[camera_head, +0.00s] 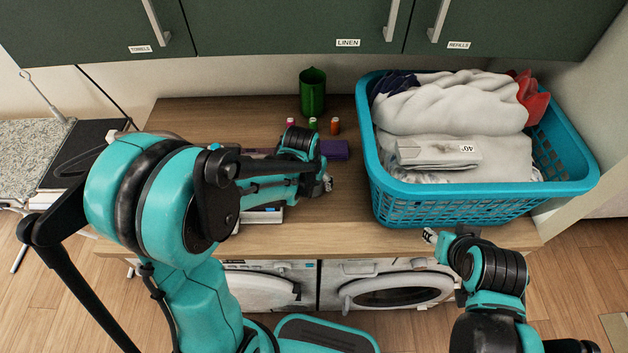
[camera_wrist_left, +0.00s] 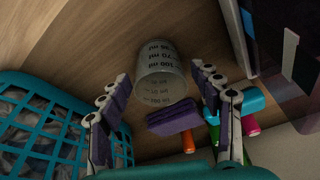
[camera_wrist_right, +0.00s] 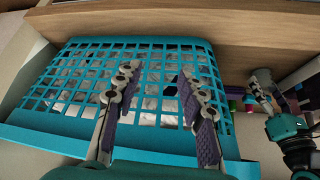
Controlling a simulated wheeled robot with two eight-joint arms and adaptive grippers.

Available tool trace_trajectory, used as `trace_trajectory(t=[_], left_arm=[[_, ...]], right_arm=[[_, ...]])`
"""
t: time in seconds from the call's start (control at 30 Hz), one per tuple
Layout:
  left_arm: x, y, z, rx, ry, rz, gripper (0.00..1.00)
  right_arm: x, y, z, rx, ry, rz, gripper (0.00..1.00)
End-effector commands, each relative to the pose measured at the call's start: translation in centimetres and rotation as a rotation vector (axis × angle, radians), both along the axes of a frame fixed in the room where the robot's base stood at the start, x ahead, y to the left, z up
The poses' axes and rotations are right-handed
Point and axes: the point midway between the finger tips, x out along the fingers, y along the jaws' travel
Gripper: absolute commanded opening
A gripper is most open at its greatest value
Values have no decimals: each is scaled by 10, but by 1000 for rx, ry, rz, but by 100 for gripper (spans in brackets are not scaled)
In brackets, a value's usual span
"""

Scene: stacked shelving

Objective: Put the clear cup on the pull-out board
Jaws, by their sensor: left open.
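The clear cup (camera_wrist_left: 160,75) with dark ml markings stands on the wooden worktop in the left wrist view. My left gripper (camera_wrist_left: 161,78) is open, its fingers on either side of the cup with gaps showing. In the head view my left gripper (camera_head: 326,183) is low over the worktop, and I cannot make out the cup there. My right gripper (camera_head: 430,237) is at the worktop's front edge, below the basket. In the right wrist view (camera_wrist_right: 153,78) it is open and empty, facing the basket. I cannot pick out the pull-out board in any view.
A turquoise basket (camera_head: 470,209) of laundry fills the right of the worktop (camera_head: 210,118). A purple block (camera_head: 335,150), several small coloured spools (camera_head: 335,126) and a green jug (camera_head: 313,92) stand behind my left gripper. Washing machines (camera_head: 385,292) are below, dark cabinets (camera_head: 290,25) above.

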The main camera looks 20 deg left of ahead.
Motion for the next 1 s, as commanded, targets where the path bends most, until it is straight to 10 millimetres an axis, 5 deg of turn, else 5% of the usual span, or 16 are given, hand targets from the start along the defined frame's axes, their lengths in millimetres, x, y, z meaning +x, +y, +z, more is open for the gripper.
trace_trajectory(t=[0.4,0.67,1.0], left_arm=[[-27,3,87,0,0,0,64],[-36,5,110,0,-7,2,64],[-97,19,151,-7,-153,56,64]], right_arm=[[0,0,31,0,0,0,40],[0,0,36,0,0,0,40],[0,0,36,0,0,0,40]])
